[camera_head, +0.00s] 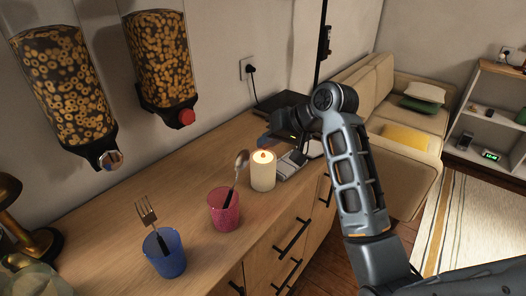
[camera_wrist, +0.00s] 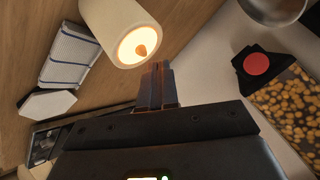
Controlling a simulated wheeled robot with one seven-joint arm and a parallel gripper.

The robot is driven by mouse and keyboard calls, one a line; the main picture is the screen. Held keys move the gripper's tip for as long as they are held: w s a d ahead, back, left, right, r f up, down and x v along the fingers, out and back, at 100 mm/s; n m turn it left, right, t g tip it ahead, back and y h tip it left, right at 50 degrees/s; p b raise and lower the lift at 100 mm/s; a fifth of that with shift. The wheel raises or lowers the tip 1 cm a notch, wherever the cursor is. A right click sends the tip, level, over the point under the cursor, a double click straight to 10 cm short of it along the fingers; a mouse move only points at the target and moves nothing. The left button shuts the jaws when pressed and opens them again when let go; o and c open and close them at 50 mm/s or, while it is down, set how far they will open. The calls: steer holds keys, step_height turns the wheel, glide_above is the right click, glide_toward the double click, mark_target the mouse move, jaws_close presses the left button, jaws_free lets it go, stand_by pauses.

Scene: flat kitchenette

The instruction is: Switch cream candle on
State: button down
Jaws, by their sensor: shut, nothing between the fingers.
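The cream candle (camera_head: 263,176) stands upright on the wooden counter, right of the pink cup. Its top glows warm yellow around an orange flame-shaped tip. In the wrist view the candle (camera_wrist: 103,22) is at the upper middle, its bright top facing the camera. My gripper (camera_wrist: 157,72) is shut and empty, with its fingertips close to the candle's top rim. I cannot tell whether they touch it. In the head view my gripper (camera_head: 266,142) is just behind and above the candle, partly hidden by my arm.
A pink cup (camera_head: 222,213) with a spoon and a blue cup (camera_head: 166,262) with a fork stand left of the candle. A folded striped cloth (camera_wrist: 68,55) lies near it. Two cereal dispensers (camera_head: 160,58) hang on the wall. A dark flat device (camera_head: 282,103) lies behind.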

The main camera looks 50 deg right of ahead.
step_height(320, 180, up, 6)
steer(key=p, duration=0.6)
stand_by(0.5)
